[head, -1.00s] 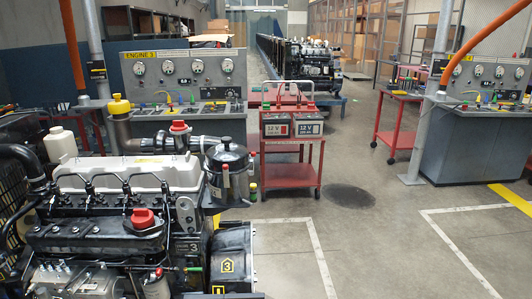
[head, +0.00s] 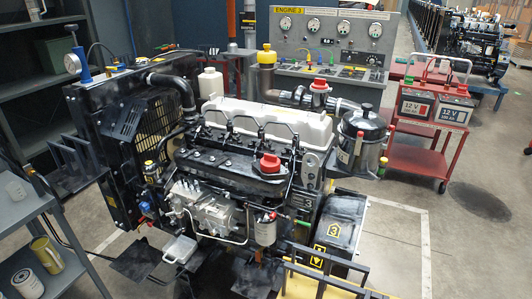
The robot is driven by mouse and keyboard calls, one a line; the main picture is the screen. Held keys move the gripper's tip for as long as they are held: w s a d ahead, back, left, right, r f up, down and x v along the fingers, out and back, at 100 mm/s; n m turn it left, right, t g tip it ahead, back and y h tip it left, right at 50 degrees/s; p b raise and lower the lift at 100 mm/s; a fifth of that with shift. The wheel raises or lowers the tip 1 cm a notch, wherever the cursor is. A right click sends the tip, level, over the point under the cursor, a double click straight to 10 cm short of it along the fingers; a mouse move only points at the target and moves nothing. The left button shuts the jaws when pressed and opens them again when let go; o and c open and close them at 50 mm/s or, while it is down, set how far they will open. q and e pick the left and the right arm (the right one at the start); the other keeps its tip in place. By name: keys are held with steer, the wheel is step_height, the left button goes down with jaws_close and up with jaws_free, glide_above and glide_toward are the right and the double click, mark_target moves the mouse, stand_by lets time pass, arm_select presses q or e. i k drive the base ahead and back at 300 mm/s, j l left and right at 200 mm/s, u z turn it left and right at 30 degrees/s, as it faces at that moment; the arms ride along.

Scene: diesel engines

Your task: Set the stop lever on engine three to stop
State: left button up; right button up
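Engine three (head: 265,145) stands in the middle of the head view, with a white valve cover, a black block and a "3" on its side. The panel behind it (head: 333,37) is labelled ENGINE 3. A silver injection pump (head: 208,207) sits low on the engine's near side. A small red-tipped part (head: 272,215) and a green-tipped part (head: 303,223) show to the right of the pump. I cannot tell which part is the stop lever or its position. Neither of my grippers is in view.
A radiator (head: 135,135) adjoins the engine's left side. A white tray (head: 180,249) lies below the pump. A red cart (head: 425,130) with two batteries stands at right. Floor at lower right is clear.

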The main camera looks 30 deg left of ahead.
mark_target(213, 198)
steer(key=u, duration=1.35)
